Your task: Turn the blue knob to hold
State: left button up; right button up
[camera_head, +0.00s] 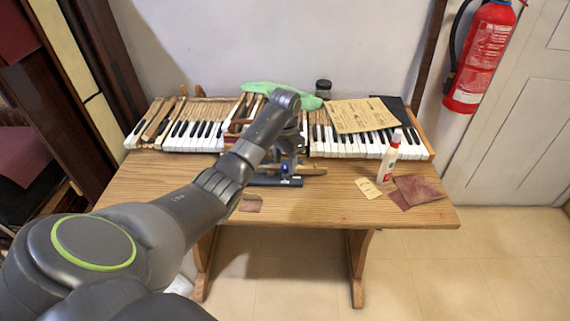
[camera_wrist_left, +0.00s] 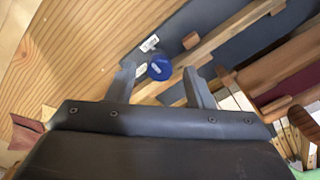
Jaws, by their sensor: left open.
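The blue knob (camera_wrist_left: 159,67) is a round blue cap with a small white mark, set by a wooden bar on a dark base plate (camera_wrist_left: 235,60). In the head view the knob (camera_head: 285,169) shows small, low in front of the keyboards. My left gripper (camera_wrist_left: 159,72) is open, with one finger on each side of the knob and a gap on both sides. In the head view my left gripper (camera_head: 285,160) is over the device, and my arm hides part of it. My right gripper is in neither view.
The device stands on a wooden table (camera_head: 330,205). Piano keys (camera_head: 195,135) lie behind it, with a green cloth (camera_head: 275,89) and brown paper (camera_head: 362,115) on top. A white bottle (camera_head: 389,158) and sandpaper pieces (camera_head: 418,190) are at right. The front right table is mostly clear.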

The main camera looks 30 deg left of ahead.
pick_arm(q)
jog(key=shift+f, duration=0.55)
